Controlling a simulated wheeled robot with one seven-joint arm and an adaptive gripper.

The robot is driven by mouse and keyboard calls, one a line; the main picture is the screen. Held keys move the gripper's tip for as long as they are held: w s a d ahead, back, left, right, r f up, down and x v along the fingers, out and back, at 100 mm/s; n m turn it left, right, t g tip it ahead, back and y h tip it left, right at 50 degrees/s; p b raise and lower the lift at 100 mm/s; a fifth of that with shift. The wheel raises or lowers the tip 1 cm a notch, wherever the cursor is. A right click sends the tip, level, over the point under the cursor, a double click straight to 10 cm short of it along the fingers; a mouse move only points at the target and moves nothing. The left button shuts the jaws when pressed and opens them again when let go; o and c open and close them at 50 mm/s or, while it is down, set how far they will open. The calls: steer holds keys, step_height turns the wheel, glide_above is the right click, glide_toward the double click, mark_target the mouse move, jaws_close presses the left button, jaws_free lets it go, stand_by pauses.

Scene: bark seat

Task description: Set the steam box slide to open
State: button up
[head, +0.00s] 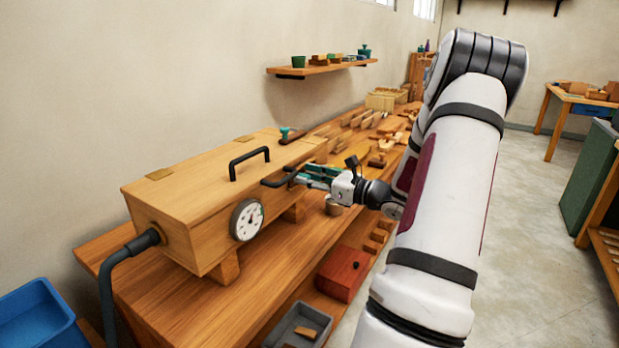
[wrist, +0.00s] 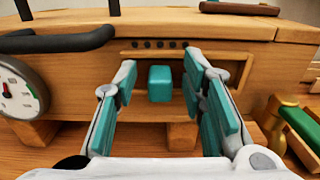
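The steam box (head: 185,200) is a long pale wooden box on the bench, with a round gauge and black handles. In the wrist view, the steam box front (wrist: 245,60) shows a row of small dark holes above a framed strip. A teal block-shaped knob (wrist: 160,83), seemingly the slide's knob, stands out from this strip, near the middle of its visible length. My gripper (wrist: 162,85) is open, with its teal-padded fingers on either side of the knob and visible gaps to both. In the head view my gripper (head: 312,173) is at the box's front, and the knob is hidden.
A black bar handle (wrist: 65,40) is close on the left of my gripper, near the gauge (wrist: 20,90). Wooden pieces cover the bench behind. A red box (head: 343,273) and grey tray (head: 298,325) sit at the front.

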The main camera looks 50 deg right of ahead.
jaws_close()
steer(key=shift+w+d+p, duration=0.15)
steer(key=shift+d+p, duration=0.25)
steer(key=shift+d, duration=2.3)
steer(key=shift+o, duration=0.8)
jaws_free()
steer(key=shift+d, duration=0.1)
steer(key=s, duration=1.2)
steer(key=shift+d, duration=0.4)
